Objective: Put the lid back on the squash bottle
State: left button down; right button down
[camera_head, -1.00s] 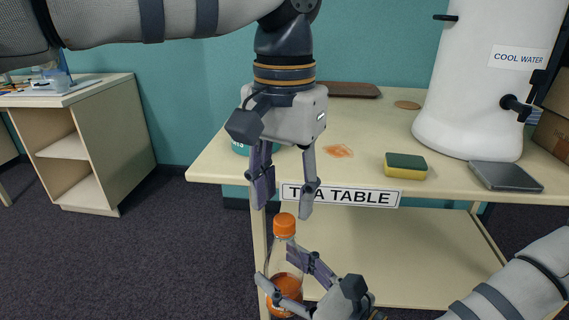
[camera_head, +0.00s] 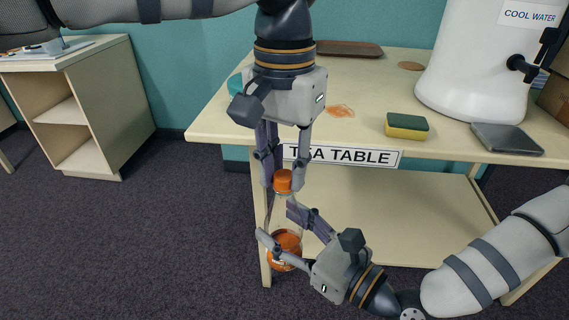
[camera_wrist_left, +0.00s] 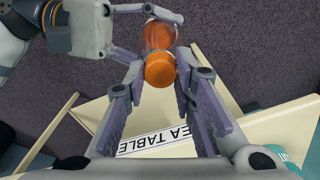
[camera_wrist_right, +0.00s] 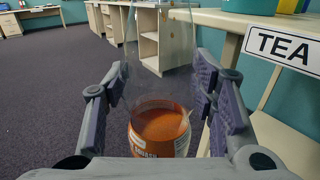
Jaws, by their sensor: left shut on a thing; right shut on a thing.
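The squash bottle (camera_head: 288,246) is clear, with orange squash low in it. It stands upright in the air before the tea table's front edge. My right gripper (camera_head: 281,224) is shut on its body from the side. The orange lid (camera_head: 284,181) sits at the top of the bottle's neck; I cannot tell how tightly it is on. My left gripper (camera_head: 283,177) points down from above and is shut on the lid. In the left wrist view the lid (camera_wrist_left: 159,69) lies between the fingertips, in line with the bottle (camera_wrist_left: 160,36). In the right wrist view the squash and label (camera_wrist_right: 160,127) show; the lid is out of view.
The tea table (camera_head: 235,125) stands right behind the bottle, with a lower shelf. On it are a green and yellow sponge (camera_head: 407,126), a grey flat slab (camera_head: 507,138), a white water dispenser (camera_head: 475,80), a brown tray (camera_head: 347,50) and an orange stain (camera_head: 340,111). Open floor lies left.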

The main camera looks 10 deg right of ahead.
pick_arm(q)
jog(key=m, duration=0.4)
jog(key=shift+m, duration=0.4)
jog(key=c, duration=1.3)
grip_release()
jog(key=shift+a, duration=0.1)
jog(key=shift+c, duration=0.2)
jog(key=shift+r, duration=2.3)
